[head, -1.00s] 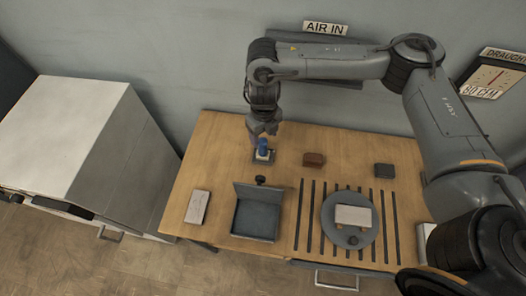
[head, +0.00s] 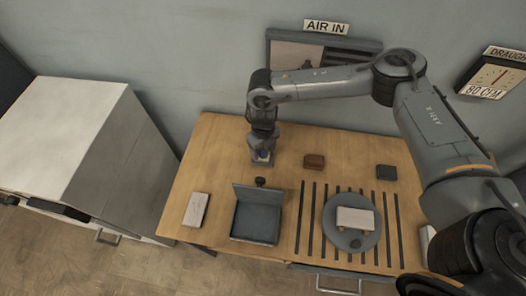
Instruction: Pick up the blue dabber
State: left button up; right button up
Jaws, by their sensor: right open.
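The blue dabber (head: 261,154) stands on a small base near the back left of the wooden table. Only a little of its blue body and its pale lower part show; my right gripper hides the rest. My right gripper (head: 262,150) points down from above, its jaws open and low around or just in front of the dabber. I cannot tell whether the fingers touch it. My left gripper does not show.
An open dark box (head: 256,217) and a small black knob (head: 260,181) lie in front of the dabber. A brown block (head: 314,161), a dark block (head: 386,172), a pale block (head: 196,209) and a round grey plate (head: 336,232) with a white block are on the table (head: 225,150).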

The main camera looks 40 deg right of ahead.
jog(key=shift+c, duration=0.4)
jog(key=c, duration=1)
jog(key=shift+r, duration=0.1)
jog(key=shift+c, duration=0.2)
jog(key=shift+r, duration=0.45)
jog(key=r, duration=0.3)
jog(key=shift+s+r+p, duration=0.2)
jog(key=shift+r+p, duration=0.05)
jog(key=shift+p, duration=0.15)
jog(key=s+r+p, duration=0.2)
jog(key=s+r, duration=0.4)
jog(key=s, duration=0.5)
jog(key=shift+r+p, duration=0.25)
jog(key=shift+p, duration=0.1)
